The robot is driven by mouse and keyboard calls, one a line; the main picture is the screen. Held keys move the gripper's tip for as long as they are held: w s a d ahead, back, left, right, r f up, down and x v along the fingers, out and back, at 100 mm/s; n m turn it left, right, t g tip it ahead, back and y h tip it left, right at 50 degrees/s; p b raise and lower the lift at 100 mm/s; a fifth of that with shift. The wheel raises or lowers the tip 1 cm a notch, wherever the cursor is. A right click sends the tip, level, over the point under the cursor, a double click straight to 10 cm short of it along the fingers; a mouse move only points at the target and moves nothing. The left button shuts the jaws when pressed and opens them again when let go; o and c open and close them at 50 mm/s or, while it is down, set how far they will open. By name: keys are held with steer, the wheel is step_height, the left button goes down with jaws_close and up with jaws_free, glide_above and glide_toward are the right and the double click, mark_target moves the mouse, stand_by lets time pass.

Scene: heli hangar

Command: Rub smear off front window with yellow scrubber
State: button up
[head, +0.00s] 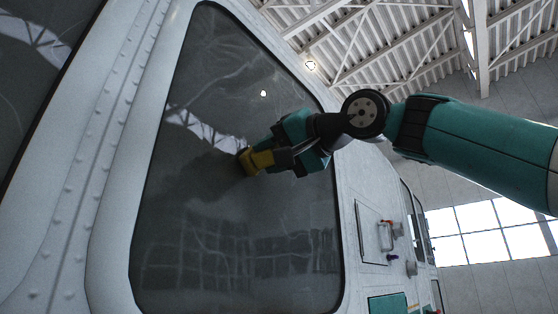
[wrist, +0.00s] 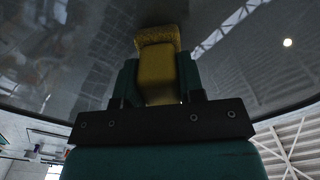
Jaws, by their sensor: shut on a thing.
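The front window (head: 240,215) is a large dark, glossy pane in a white riveted frame, filling the middle of the head view. My gripper (head: 263,160) is shut on the yellow scrubber (head: 250,161), in front of the window's middle. In the wrist view the scrubber (wrist: 158,65) sits between the two fingers, its far end at or very near the glass; I cannot tell for sure whether it touches. A dim brownish-dark patch, perhaps the smear (head: 205,172), shows left of the scrubber. Faint pale streaks and reflections also cross the glass.
The white hull (head: 375,220) continues right of the window, with a handle (head: 385,236) and small fittings. A riveted post (head: 95,150) separates another dark window at the upper left. Open air lies right of the hull, before the hangar windows (head: 490,230).

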steer(key=shift+s+a, duration=0.55)
steer(key=shift+s, duration=0.2)
steer(key=shift+b+v, duration=0.65)
steer(key=shift+v, duration=2.35)
steer(key=shift+d, duration=0.1)
steer(key=v, duration=0.2)
steer(key=shift+s+d, duration=0.3)
